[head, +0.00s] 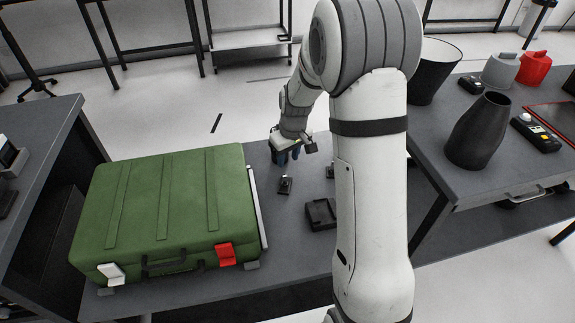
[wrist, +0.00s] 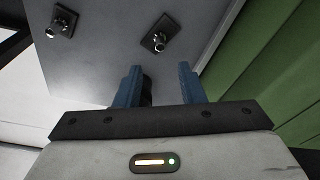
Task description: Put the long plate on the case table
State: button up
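The case table (head: 200,294) is a dark grey top bearing a green case (head: 160,205). A long, thin, pale strip, possibly the long plate (head: 257,208), stands along the case's right side; a pale strip also shows beside the green case in the wrist view (wrist: 221,37). My gripper (head: 286,157) is over the far part of this table, right of the case. In the wrist view its two blue fingers (wrist: 160,70) are apart. A dark object, partly hidden, shows behind and between them; I see nothing clamped.
Small dark fixtures with metal posts (wrist: 160,41) (wrist: 62,22) stand on the tabletop. A black block (head: 320,214) lies nearer the front. Another table (head: 470,185) at right holds a black vase-like vessel (head: 478,132) and other items. A dark workbench (head: 38,125) stands left.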

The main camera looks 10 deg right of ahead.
jog(key=s+r+m, duration=0.2)
jog(key=s+r, duration=0.9)
jog(key=s, duration=0.1)
jog(key=s+r+m, duration=0.2)
jog(key=s, duration=1.2)
jog(key=shift+r+h, duration=0.4)
